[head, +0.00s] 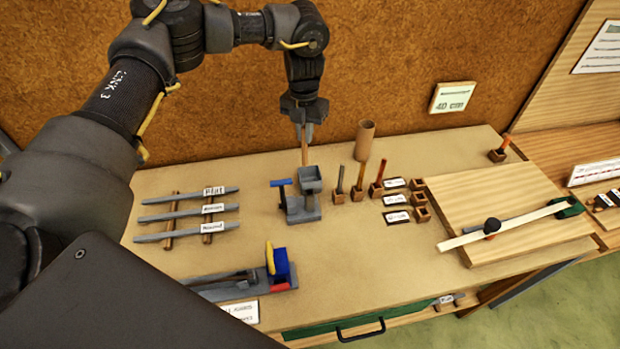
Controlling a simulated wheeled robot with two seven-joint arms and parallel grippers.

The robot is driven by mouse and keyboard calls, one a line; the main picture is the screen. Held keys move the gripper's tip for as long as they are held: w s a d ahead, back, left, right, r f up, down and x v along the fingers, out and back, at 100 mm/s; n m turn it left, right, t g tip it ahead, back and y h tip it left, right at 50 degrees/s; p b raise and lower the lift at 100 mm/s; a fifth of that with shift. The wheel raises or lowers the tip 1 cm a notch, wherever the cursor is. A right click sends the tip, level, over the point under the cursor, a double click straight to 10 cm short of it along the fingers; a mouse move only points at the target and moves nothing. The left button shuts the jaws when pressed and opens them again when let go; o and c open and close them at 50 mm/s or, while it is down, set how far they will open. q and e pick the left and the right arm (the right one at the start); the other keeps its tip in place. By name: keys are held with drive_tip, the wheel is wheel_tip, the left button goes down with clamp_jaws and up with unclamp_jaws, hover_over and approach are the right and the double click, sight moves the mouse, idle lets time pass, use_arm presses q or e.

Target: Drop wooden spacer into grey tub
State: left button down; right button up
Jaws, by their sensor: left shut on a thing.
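My left gripper (304,133) is at the back middle of the bench and points down. It is shut on a thin light-brown wooden spacer (304,155), which hangs upright below the fingers. A small grey tub (310,185) with an open top stands on the bench directly below, in a grey holder with a blue part beside it. The spacer's lower end appears at or just above the tub's back rim; I cannot tell whether it touches or is inside. My right gripper is not in view.
Right of the tub stand a brown cardboard tube (365,139) and several handled tools in small wooden blocks. Grey bars (190,201) lie at left on wooden supports. A wooden board (480,205) lies at right. A blue and red device (281,268) is in front.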

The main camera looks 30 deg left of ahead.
sight(304, 148)
use_arm(q)
drive_tip(key=shift+w+a+f+m, duration=0.2)
drive_tip(key=shift+a+m, duration=0.15)
drive_tip(key=shift+m, duration=0.45)
drive_tip(key=shift+f, duration=0.1)
wheel_tip(304, 148, down, 6)
drive_tip(key=b, duration=0.5)
drive_tip(key=c, duration=1.4)
unclamp_jaws()
drive_tip(key=shift+r, duration=0.2)
